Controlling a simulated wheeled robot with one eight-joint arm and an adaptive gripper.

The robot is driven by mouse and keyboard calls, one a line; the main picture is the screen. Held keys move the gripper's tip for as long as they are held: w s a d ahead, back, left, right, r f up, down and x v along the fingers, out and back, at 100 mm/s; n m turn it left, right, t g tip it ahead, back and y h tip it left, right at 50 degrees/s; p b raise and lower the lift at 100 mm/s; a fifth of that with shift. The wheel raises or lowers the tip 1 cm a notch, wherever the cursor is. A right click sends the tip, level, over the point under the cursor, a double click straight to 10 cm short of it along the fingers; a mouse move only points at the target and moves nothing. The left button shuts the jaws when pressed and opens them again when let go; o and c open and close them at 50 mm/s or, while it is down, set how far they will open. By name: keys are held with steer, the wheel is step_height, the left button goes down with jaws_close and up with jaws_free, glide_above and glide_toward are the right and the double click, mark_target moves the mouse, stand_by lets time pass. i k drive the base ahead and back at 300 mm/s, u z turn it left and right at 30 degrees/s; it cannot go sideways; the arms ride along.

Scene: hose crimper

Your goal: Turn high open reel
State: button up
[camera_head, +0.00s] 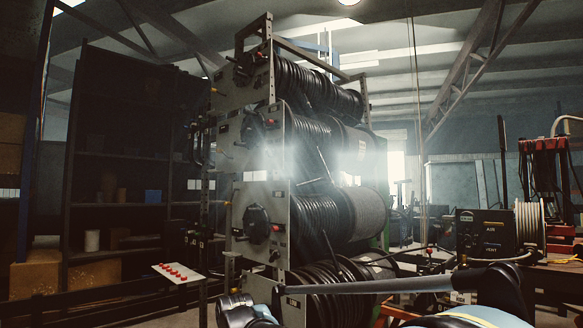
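A tall metal rack (297,150) stands in the middle and holds several hose reels one above another. The highest reel (318,88) carries dark hose. A black hub with a handle (243,68) sits on its left end. A second reel (315,130) sits below it, with a dark hub (250,128) on its end plate. A third reel (322,218) has a round black hub (257,223). Parts of my arm show along the bottom, in front of the lowest reel. I see no gripper fingers, so the gripper's place and state are not shown.
A lowest reel (340,305) lies behind my arm. A panel with red buttons (179,273) stands left of the rack. Dark shelves (120,150) with boxes fill the left.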

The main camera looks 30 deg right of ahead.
mark_target(302, 134)
steer(key=z, duration=0.1)
steer(key=k, duration=0.45)
steer(key=u, duration=0.6)
steer(key=i, duration=1.05)
steer(key=z, duration=0.5)
